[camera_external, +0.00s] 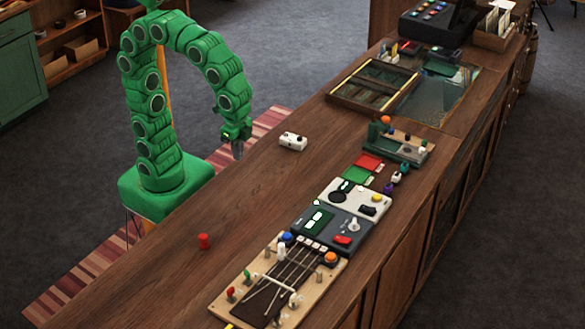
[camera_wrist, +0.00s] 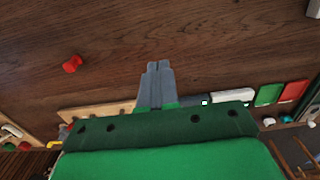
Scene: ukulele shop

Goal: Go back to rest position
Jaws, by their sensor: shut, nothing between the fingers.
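My green arm stands at the left of the counter in the external view and arches over toward it. My gripper (camera_external: 238,150) hangs down near the counter's left edge, to the left of the white box, with nothing in it. In the wrist view my gripper (camera_wrist: 159,68) has its two grey fingertips together, shut and empty, above bare wood. The wooden counter (camera_external: 180,285) runs from lower left to upper right.
A wooden tray (camera_external: 338,98) lies farther back.

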